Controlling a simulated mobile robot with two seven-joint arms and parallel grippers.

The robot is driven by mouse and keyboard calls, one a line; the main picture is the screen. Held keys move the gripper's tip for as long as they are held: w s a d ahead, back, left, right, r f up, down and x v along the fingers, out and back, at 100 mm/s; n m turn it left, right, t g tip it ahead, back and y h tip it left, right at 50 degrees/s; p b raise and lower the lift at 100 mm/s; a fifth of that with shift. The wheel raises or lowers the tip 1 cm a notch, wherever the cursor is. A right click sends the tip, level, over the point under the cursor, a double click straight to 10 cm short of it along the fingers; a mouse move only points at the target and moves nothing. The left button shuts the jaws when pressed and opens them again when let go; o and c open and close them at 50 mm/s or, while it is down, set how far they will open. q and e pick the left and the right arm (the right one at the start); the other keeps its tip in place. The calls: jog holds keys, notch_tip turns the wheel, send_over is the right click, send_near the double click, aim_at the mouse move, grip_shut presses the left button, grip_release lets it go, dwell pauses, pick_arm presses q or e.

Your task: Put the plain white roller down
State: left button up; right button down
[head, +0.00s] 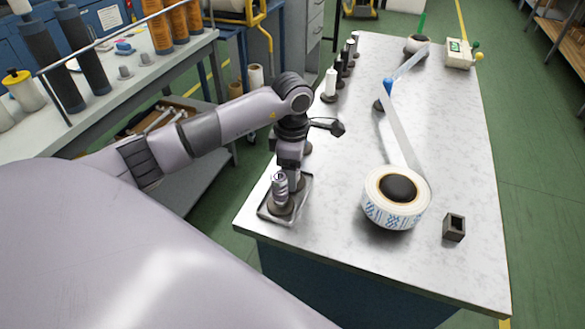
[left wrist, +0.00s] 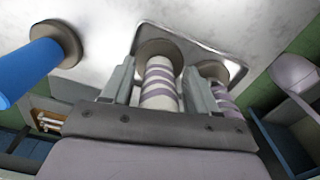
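A plain white roller (head: 331,84) stands upright on the bench in the head view, in a row with dark rollers and away from my grippers. My left gripper (head: 289,172) points down over a small metal tray (head: 263,213) at the bench's near left corner. In the left wrist view, its fingers (left wrist: 158,83) stand either side of a white-and-lavender striped roller (left wrist: 160,88), with narrow gaps. This roller stands on a round base in the tray. A second striped roller (left wrist: 222,97) stands just outside the right finger, partly hidden. My right gripper is not in view.
A blue roller (left wrist: 28,72) stands left of the tray in the left wrist view. A large tape roll (head: 397,202) and a small dark block (head: 454,227) lie right of the tray. A web strip (head: 405,130) runs back along the bench (head: 455,150).

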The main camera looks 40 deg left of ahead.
pick_arm(q)
jog(key=shift+r, duration=0.2)
notch_tip(320, 180, up, 12)
jog(key=shift+f+b, duration=0.1)
jog(key=shift+b, duration=0.3)
dwell(0.5)
